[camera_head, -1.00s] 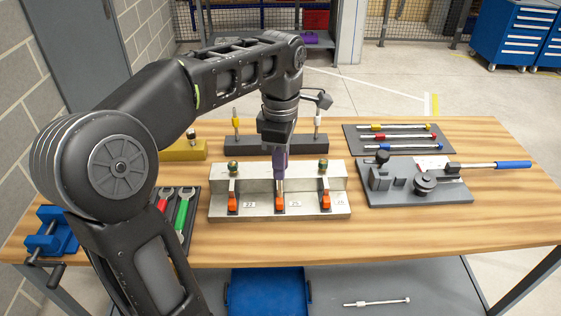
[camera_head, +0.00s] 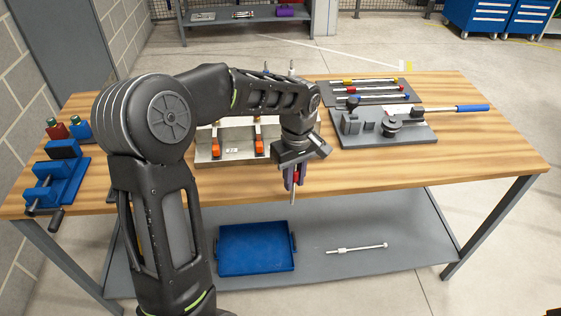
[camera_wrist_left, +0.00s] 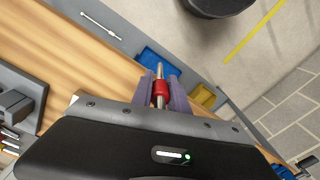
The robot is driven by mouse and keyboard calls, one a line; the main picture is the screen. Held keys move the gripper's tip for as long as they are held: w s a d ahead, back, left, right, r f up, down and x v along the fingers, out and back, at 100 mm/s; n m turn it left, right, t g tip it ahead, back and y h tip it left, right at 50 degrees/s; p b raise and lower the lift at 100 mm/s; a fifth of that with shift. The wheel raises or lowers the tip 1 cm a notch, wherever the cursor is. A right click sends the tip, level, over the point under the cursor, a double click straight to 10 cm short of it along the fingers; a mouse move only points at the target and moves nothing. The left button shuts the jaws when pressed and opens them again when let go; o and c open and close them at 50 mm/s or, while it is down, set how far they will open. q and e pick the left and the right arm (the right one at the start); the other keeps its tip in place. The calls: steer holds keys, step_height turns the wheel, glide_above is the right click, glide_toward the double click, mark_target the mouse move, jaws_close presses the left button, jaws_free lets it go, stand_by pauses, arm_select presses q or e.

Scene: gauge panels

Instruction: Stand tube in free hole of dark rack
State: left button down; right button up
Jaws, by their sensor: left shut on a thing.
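My left gripper (camera_head: 294,178) is shut on a slim silver tube with a red collar. In the wrist view the red collar (camera_wrist_left: 160,88) sits between the purple fingers, and the silver shank sticks out past them. In the head view the tube's end points down (camera_head: 292,198), in front of the table's front edge and above the lower shelf. The dark rack is almost wholly hidden behind my left arm; the tops of two upright tubes (camera_head: 291,66) show above the arm there. Its free hole cannot be seen. My right gripper is not in view.
A metal block with orange clamps (camera_head: 232,148) stands behind my arm. A grey fixture with a blue-handled lever (camera_head: 390,128) and a tray of coloured rods (camera_head: 375,82) are at the right. A blue vise (camera_head: 55,185) is left. A blue tray (camera_head: 256,246) lies on the lower shelf.

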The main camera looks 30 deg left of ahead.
arm_select(q)
steer(key=d+f+m+b, duration=0.1)
steer(key=d+f+m, duration=0.4)
steer(key=f, duration=0.4)
steer(key=d+f+m, duration=0.5)
steer(key=f+m, duration=0.2)
steer(key=f, duration=0.1)
steer(key=shift+w+d+f+m+b, duration=0.15)
steer(key=shift+d+f+m+b, duration=0.15)
steer(key=shift+f+b, duration=0.1)
